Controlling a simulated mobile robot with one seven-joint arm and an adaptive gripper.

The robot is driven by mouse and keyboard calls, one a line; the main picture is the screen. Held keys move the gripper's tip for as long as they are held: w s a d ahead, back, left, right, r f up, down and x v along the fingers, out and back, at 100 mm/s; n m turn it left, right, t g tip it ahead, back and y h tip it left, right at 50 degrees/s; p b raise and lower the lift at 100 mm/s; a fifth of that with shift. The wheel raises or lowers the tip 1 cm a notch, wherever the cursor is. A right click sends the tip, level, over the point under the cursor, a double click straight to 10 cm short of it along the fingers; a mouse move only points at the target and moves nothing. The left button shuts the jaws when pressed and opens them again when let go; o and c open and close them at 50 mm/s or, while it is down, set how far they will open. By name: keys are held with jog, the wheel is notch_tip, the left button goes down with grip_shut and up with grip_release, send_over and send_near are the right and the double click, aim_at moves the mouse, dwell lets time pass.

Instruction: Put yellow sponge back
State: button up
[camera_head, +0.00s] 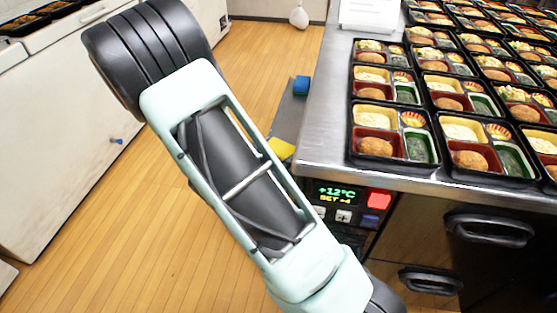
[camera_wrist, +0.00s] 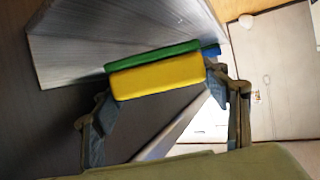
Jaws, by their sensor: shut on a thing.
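The yellow sponge (camera_wrist: 158,79) has a green layer along its far side. In the wrist view it spans the gap between the two fingers of my gripper (camera_wrist: 162,86), which is shut on it. In the head view a yellow patch of the sponge (camera_head: 281,150) shows just right of my arm, beside the counter's left side. My arm hides the gripper in that view. A blue block (camera_head: 301,85) stands on a narrow grey ledge (camera_head: 289,112) beyond the sponge. A bit of blue also shows behind the sponge's right end in the wrist view.
A steel counter (camera_head: 340,140) on the right holds many filled bento trays (camera_head: 392,135). Its front has a temperature display (camera_head: 338,194), buttons and drawer handles (camera_head: 490,229). A white cabinet (camera_head: 50,130) stands at left. Wooden floor (camera_head: 245,75) lies open between them.

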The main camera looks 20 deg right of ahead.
notch_tip(320, 180, down, 4)
jog(key=shift+r+b, duration=0.25)
jog(key=shift+b, duration=0.35)
jog(key=shift+f, duration=0.2)
jog(key=o, duration=0.8)
jog(key=shift+o, duration=0.2)
jog(key=shift+r, duration=0.3)
jog(key=p+v, duration=0.3)
jog(key=v, duration=0.9)
jog(key=shift+a+f, duration=0.1)
